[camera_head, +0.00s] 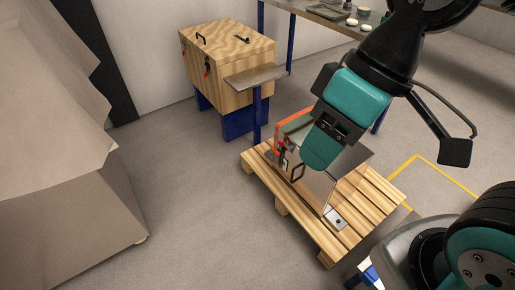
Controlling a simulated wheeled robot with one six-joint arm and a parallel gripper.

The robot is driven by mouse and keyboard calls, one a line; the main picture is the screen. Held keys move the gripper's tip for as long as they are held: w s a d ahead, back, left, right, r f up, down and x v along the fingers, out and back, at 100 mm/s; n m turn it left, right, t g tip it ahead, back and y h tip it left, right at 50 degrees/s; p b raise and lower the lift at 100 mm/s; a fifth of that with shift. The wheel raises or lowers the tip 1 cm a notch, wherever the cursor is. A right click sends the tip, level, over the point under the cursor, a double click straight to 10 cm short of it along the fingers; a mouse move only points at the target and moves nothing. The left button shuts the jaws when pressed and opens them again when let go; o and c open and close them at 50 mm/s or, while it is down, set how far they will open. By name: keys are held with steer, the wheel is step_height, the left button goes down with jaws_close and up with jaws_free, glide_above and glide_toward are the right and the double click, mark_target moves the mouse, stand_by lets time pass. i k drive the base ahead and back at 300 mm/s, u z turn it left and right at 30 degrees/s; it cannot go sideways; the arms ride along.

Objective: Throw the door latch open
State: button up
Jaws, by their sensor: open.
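A metal box (345,165) with an orange edge stands on a wooden pallet. Its left face looks like the door (309,186), with a black loop handle (297,172). Small dark and red parts, perhaps the latch (282,157), sit near the orange edge, left of and above the handle. I cannot make out the latch's position. My teal and black gripper (322,146) reaches down from the upper right over the box. It is open and covers part of the box's top and door edge. I cannot tell whether it touches the latch.
The pallet (376,193) lies on the grey floor. Behind it stand a wooden chest (225,60) with red-black latches and a small metal shelf (256,77). A bench (330,14) stands at the back. A large beige covered shape (60,190) fills the left. Floor between them is clear.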

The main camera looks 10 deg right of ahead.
mark_target(280, 143)
steer(key=u, duration=1.75)
steer(key=i, duration=1.5)
steer(key=z, duration=3.15)
